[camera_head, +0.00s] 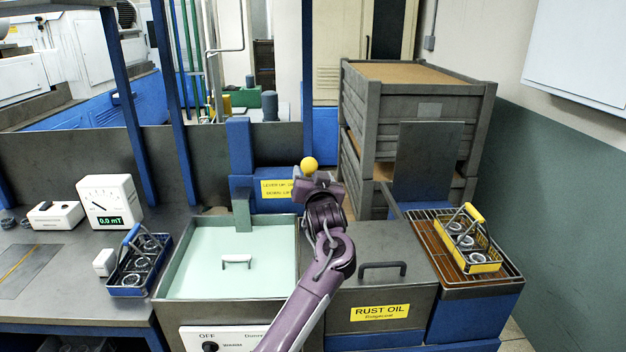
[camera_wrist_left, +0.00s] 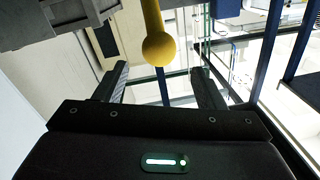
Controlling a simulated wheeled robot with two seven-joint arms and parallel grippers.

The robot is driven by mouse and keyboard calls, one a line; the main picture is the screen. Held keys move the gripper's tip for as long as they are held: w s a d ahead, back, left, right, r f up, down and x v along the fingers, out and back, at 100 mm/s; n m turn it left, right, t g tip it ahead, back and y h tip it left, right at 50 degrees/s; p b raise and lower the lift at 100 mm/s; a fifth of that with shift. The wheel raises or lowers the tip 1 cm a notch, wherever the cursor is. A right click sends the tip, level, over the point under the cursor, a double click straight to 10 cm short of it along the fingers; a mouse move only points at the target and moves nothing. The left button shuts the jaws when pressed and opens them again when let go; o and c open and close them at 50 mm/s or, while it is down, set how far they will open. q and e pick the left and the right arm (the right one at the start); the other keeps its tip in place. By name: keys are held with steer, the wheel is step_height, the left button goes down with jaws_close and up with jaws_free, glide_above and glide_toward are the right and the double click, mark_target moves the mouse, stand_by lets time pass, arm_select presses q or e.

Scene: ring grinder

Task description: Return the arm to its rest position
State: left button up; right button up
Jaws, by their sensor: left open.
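My left gripper (camera_head: 318,182) is just in front of and below the yellow ball knob (camera_head: 309,164) of the lever. In the left wrist view, its two fingers stand apart with nothing clamped, so the gripper (camera_wrist_left: 160,72) is open. The yellow knob and its rod (camera_wrist_left: 160,47) show beyond the fingertips there; I cannot tell the exact gap. My left arm (camera_head: 318,290) reaches forward between the pale green tank and the rust oil tank. My right gripper is out of view.
A grey-lidded rust oil tank (camera_head: 350,250) stands right. A blue basket (camera_head: 127,280) with rings sits left; a yellow basket (camera_head: 480,265) with rings sits on a rack (camera_head: 425,232) at right. A gauge (camera_head: 110,200) stands far left.

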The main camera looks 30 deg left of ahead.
arm_select(q)
steer(key=shift+f, duration=0.1)
stand_by(0.4)
steer(key=s+d+f+m+g+h, duration=0.2)
steer(key=s+d+f+h, duration=0.3)
steer(key=s+f, duration=0.4)
steer(key=s+d+f+m+g+h, duration=0.2)
steer(key=s+d+f+h, duration=0.35)
steer(key=f, duration=0.55)
steer(key=s+d+f+m+g, duration=0.1)
steer(key=s+d+g, duration=0.1)
steer(key=s, duration=0.7)
steer(key=s+d+f+g, duration=0.2)
steer(key=s+g, duration=0.1)
steer(key=s, duration=0.5)
steer(key=s+d+f+m+g, duration=0.1)
steer(key=s+d+g, duration=0.15)
steer(key=s, duration=0.65)
step_height(320, 180, down, 31)
steer(key=s, duration=0.2)
steer(key=s+a+f+g, duration=0.1)
steer(key=s+f, duration=0.8)
steer(key=s+a+f+g+b, duration=0.1)
steer(key=s+a+f, duration=0.1)
steer(key=s+f, duration=0.7)
steer(key=shift+s+a+m, duration=0.3)
steer(key=shift+s, duration=0.25)
